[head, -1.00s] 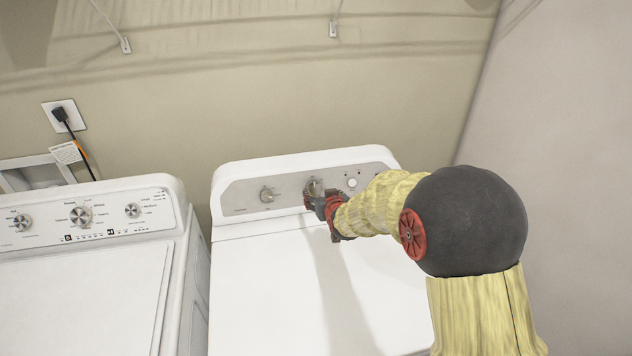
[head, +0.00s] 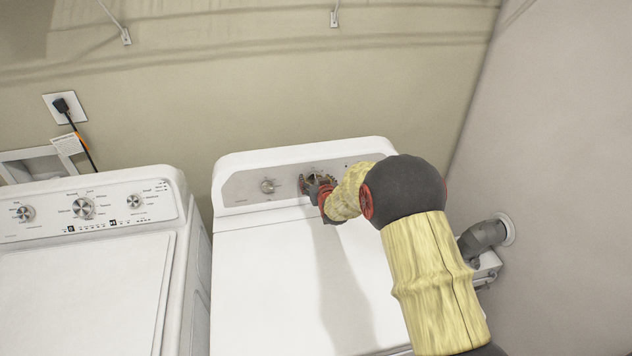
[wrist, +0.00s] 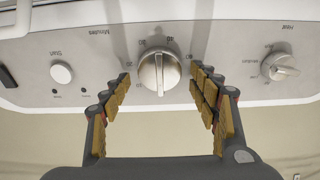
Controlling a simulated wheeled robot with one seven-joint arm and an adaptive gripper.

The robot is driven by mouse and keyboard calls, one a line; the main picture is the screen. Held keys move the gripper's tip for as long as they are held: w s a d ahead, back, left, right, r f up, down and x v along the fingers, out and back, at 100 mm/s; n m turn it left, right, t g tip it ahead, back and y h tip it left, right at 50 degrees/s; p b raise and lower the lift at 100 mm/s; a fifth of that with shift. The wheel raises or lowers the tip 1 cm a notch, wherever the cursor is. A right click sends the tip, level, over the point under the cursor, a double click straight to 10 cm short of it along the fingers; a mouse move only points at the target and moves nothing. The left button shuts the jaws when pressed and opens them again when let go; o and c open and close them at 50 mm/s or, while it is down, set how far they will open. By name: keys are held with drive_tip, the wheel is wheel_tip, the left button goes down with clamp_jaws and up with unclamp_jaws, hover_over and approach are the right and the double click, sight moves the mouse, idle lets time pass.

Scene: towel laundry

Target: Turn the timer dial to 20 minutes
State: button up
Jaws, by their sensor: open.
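The timer dial (wrist: 159,72) is a round silver knob with a raised grip bar, on the dryer's grey control panel. In the wrist view the panel appears upside down, with "Minutes" and small numbers printed around the dial. The grip bar runs nearly vertical there; I cannot tell which number it marks. My gripper (wrist: 160,76) is open, with one finger on each side of the dial and a visible gap on both sides. In the head view my gripper (head: 318,186) is at the panel and covers much of the dial.
The start button (wrist: 61,73) is left of the dial in the wrist view, and the heat knob (wrist: 279,66) is to its right. A washer (head: 85,285) stands left of the dryer (head: 262,285). A vent pipe (head: 482,238) is at the right wall.

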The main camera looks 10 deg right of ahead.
drive_tip(key=shift+w, duration=0.1)
drive_tip(key=shift+c, duration=1.1)
drive_tip(key=c, duration=0.9)
